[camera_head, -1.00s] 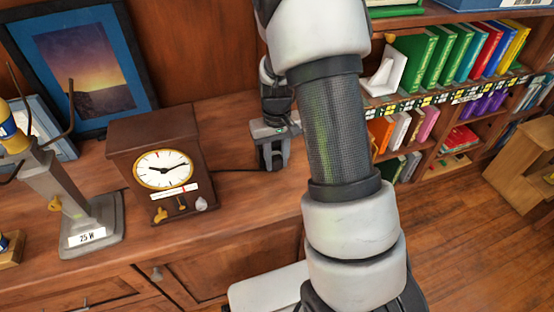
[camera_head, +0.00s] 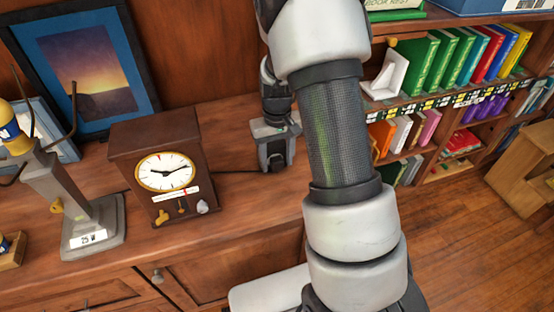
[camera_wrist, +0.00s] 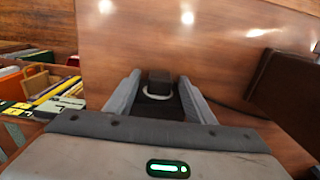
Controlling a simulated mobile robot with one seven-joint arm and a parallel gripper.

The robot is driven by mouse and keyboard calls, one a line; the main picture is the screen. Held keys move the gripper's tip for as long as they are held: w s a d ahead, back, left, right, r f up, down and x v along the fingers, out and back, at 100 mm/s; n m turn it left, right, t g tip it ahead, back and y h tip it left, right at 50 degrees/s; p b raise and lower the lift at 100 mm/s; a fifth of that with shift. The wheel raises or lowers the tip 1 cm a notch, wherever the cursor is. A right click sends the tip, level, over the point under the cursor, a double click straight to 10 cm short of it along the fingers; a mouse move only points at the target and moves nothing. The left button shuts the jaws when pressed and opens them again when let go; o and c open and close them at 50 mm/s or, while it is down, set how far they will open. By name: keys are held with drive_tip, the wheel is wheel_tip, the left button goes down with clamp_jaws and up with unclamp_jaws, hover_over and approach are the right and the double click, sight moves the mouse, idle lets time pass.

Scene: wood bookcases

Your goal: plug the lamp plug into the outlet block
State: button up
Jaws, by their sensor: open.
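My gripper (camera_head: 278,163) points down over the wooden cabinet top, right of the clock, with its jaws apart. In the wrist view, a small dark block with a pale ring, seemingly the plug (camera_wrist: 159,80), shows between the two open fingers, with a gap on each side. A dark cord (camera_wrist: 235,106) runs right from near it. In the head view the cord (camera_head: 237,171) leads from behind the clock to the gripper. A grey stand labelled 25 W, apparently the lamp (camera_head: 92,228), stands at the left. I cannot make out the outlet block.
The brown clock (camera_head: 165,175) stands between the stand and my gripper. A framed picture (camera_head: 85,70) leans at the back left. A bookcase with coloured books (camera_head: 450,60) is on the right. The cabinet top (camera_head: 245,205) before my gripper is clear.

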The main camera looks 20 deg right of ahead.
wheel_tip(320, 180, up, 17)
drive_tip(key=p, duration=0.2)
drive_tip(key=shift+p, duration=0.4)
drive_tip(key=s+a+r+t, duration=0.3)
drive_tip(key=s+r, duration=0.3)
drive_tip(key=s, duration=0.4)
drive_tip(key=s+a+r+t, duration=0.25)
drive_tip(key=s+r, duration=0.45)
drive_tip(key=s, duration=0.4)
wheel_tip(320, 180, up, 13)
drive_tip(key=p, duration=1.3)
